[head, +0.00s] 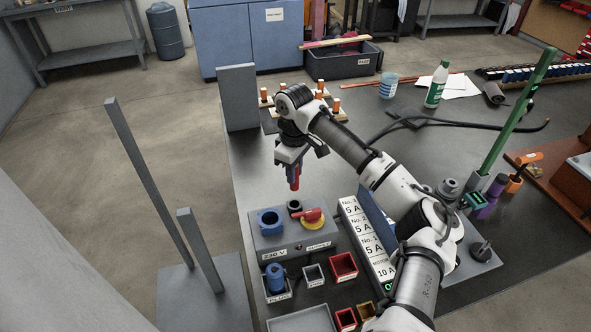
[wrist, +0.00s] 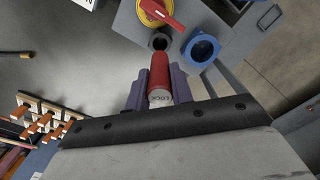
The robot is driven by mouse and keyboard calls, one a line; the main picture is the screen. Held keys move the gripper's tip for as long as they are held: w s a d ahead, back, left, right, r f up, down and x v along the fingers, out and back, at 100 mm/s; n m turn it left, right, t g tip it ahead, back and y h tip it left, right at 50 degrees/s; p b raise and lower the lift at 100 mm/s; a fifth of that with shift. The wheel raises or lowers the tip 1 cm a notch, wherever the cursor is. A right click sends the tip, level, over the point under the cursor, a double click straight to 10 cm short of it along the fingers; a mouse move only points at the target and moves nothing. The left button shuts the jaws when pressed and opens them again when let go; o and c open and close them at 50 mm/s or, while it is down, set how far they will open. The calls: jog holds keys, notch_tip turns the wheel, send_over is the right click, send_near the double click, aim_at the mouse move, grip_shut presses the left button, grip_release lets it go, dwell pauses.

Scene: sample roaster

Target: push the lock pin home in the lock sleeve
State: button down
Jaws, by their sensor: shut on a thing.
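The lock pin (wrist: 159,72) is a red cylinder with a pale end cap marked LOCK. My gripper (wrist: 155,90) is shut on it, with a purple-grey finger on each side. In the head view the red pin (head: 294,184) hangs below my gripper (head: 292,170), above the grey supply box (head: 300,236). The lock sleeve (head: 294,206) is a small dark ring at the back of the box top. In the wrist view the sleeve (wrist: 159,41) lies just beyond the pin's far end, its dark opening visible. The pin looks apart from the sleeve, but its far tip is hard to judge.
A blue socket (head: 270,221) and a red rotary handle (head: 310,215) on a yellow base flank the sleeve. A blue plug (head: 275,278) stands in a small bin in front. A labelled fuse strip (head: 365,240) lies right. A grey upright panel (head: 238,97) stands behind left.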

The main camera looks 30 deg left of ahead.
aim_at(294, 187)
jog(key=shift+r+p, duration=0.15)
jog(key=shift+p, duration=0.35)
jog(key=shift+f+b, duration=1.35)
jog(key=shift+f, duration=1.65)
jog(key=shift+p, duration=0.65)
jog(key=shift+f, duration=0.25)
jog(key=shift+f+b, duration=0.65)
jog(key=shift+f, duration=1)
jog(key=c, duration=1.1)
grip_release()
jog(key=shift+c, duration=0.2)
notch_tip(294, 187, up, 14)
jog(key=shift+f+b, duration=0.1)
jog(key=shift+b, duration=0.6)
